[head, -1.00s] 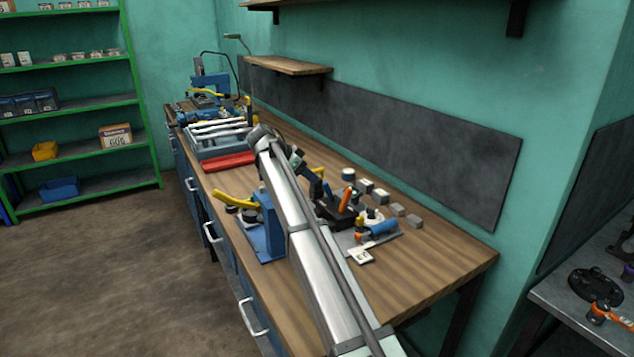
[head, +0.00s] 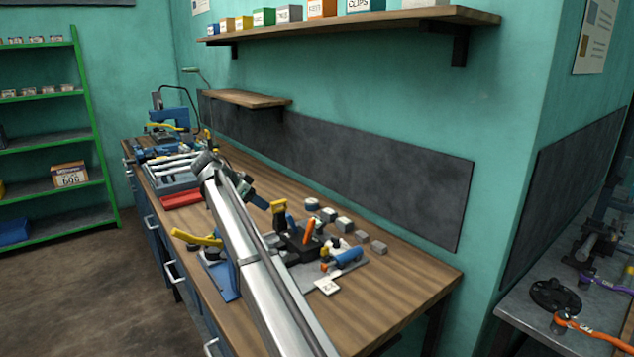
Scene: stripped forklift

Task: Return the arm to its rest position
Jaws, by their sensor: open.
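My arm rises from the bottom of the head view and runs up over the wooden bench to a bend near the red tray. Past the bend, a short dark wrist slopes down to the right. My gripper (head: 259,200) is at its end, small and dark, above the bench and left of a yellow-topped tool (head: 278,213). It is open, and I see nothing held in it. The finger detail is too small to make out. The arm hides part of the bench top.
The bench (head: 395,300) carries a black holder (head: 298,240) with upright tools, several grey blocks (head: 343,224), a blue cylinder (head: 349,256) and a red tray (head: 181,201). A small shelf (head: 246,98) and a long shelf (head: 340,25) hang on the wall. The bench's right front corner is clear.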

